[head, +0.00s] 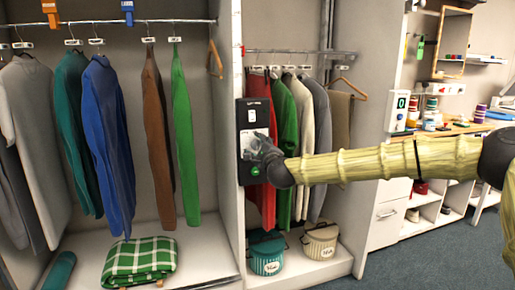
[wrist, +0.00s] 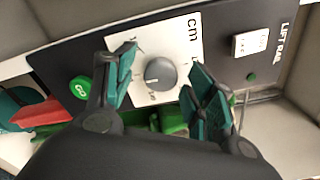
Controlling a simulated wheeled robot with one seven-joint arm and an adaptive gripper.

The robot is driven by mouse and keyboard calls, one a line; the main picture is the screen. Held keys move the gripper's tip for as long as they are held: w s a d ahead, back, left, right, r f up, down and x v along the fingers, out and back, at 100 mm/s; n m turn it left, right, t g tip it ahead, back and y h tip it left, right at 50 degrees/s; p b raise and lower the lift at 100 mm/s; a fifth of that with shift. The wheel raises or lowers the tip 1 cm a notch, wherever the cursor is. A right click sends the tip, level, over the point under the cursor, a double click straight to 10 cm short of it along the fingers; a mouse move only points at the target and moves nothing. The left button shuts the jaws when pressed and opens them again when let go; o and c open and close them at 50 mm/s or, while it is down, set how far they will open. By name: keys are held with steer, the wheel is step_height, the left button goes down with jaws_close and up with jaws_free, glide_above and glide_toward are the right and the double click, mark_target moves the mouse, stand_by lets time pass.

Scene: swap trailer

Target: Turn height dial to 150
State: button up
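The height dial (wrist: 160,74) is a grey round knob on a white scale plate (wrist: 186,32) marked "cm", in the wrist view. Its pointer and scale numbers are too small to read surely. The plate sits on a black "LIFT RAIL" panel (head: 254,108) on the divider between the wardrobe bays. My gripper (wrist: 162,62) is open, with one teal-padded finger on each side of the knob and visible gaps between. In the head view my gripper (head: 262,150) is in front of the panel and hides the knob.
A green "GO" button (wrist: 80,88) and a white switch or label (wrist: 250,43) flank the dial plate. Clothes hang on rails in both bays, including a red garment (head: 262,205) just below the panel.

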steer(key=shift+s, duration=0.1)
steer(key=v, duration=1.2)
